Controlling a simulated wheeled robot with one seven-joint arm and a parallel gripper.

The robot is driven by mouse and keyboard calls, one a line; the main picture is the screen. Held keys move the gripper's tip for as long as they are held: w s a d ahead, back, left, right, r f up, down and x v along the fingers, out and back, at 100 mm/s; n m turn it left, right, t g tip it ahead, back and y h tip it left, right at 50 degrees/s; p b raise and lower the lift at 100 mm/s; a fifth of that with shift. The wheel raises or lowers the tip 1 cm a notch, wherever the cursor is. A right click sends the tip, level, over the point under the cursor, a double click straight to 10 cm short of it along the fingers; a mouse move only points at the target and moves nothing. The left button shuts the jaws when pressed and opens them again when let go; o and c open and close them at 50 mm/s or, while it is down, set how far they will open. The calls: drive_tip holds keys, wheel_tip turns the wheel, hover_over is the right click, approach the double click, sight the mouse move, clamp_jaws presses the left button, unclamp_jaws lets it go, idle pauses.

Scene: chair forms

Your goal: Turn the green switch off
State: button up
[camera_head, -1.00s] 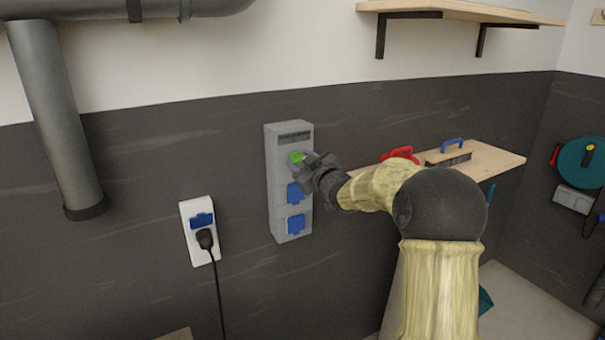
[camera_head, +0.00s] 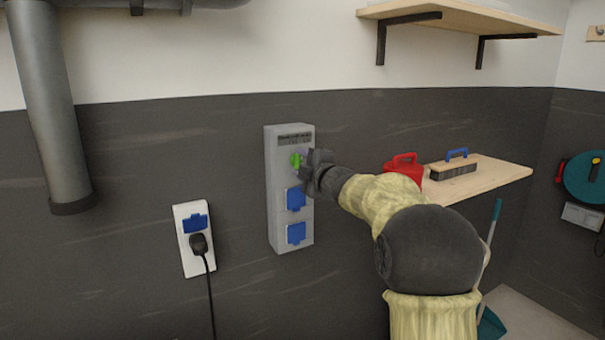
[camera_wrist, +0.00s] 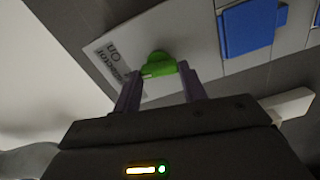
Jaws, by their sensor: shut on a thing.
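The green switch (camera_head: 296,160) is a rotary knob near the top of a grey wall box (camera_head: 279,205). In the wrist view the green switch (camera_wrist: 158,66) sits between the tips of my two fingers, beside printed lettering that includes "On". My gripper (camera_head: 308,164) reaches the box from the right. In the wrist view my gripper (camera_wrist: 160,80) is shut on the switch. The knob's far side is partly hidden, and I cannot tell its exact setting.
Two blue socket covers (camera_head: 296,199) sit below the switch. A white outlet (camera_head: 190,240) with a black plug is to the left. A wooden shelf (camera_head: 495,180) at right holds a red container (camera_head: 404,170) and a brush (camera_head: 454,168). The wall around the box is clear.

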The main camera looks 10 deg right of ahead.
drive_tip(key=shift+a+n+b, duration=0.1)
drive_tip(key=shift+n+b, duration=0.5)
drive_tip(key=shift+n, duration=0.5)
drive_tip(key=o, duration=1)
drive_tip(key=shift+s+f, duration=0.1)
drive_tip(key=b+v, duration=0.2)
drive_tip(key=v, duration=1.5)
